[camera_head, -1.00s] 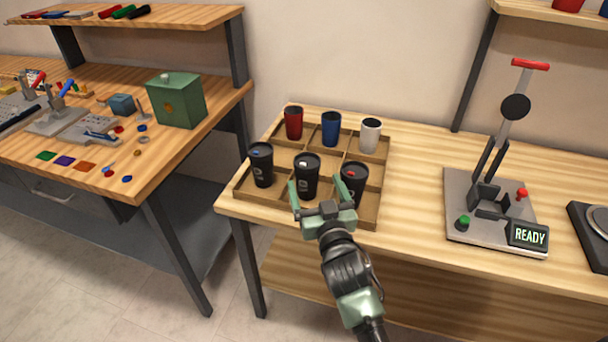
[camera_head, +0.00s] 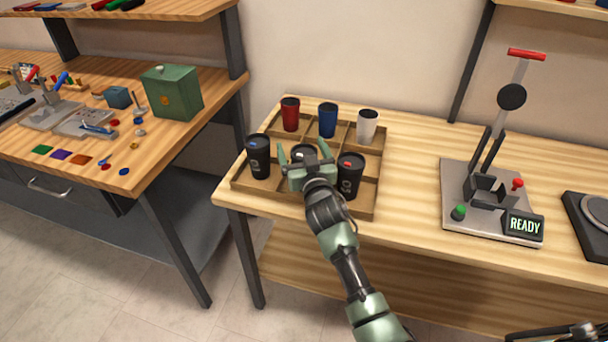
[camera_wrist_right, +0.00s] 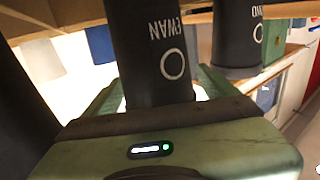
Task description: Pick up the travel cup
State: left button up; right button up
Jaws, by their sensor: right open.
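Several travel cups stand in a wooden divided tray (camera_head: 366,207). The front row has a black cup with a blue lid mark (camera_head: 258,160), a middle black cup (camera_head: 304,151) and a black cup with a red lid mark (camera_head: 350,178). Behind stand a red cup (camera_head: 290,115), a blue cup (camera_head: 327,121) and a white cup (camera_head: 367,127). My right gripper (camera_head: 303,154) is open, its fingers on either side of the middle black cup, whose lower part it hides. In the right wrist view this cup (camera_wrist_right: 155,50) shows upside-down lettering and a ring between the fingers.
A lever press (camera_head: 490,200) with a READY display stands right of the tray, on clear wooden tabletop (camera_head: 415,180). A second bench at left holds a green box (camera_head: 172,92) and small parts. Neighbouring black cups stand close beside my right gripper.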

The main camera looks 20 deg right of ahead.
jog(key=shift+c, duration=1.2)
jog(key=c, duration=0.7)
pick_arm(q)
jog(key=shift+s, duration=0.35)
pick_arm(e)
jog(key=shift+r, duration=0.15)
pick_arm(q)
jog(key=shift+r+p, duration=0.75)
jog(key=shift+p, duration=0.05)
pick_arm(e)
notch_tip(320, 180, up, 20)
jog(key=shift+f, duration=0.1)
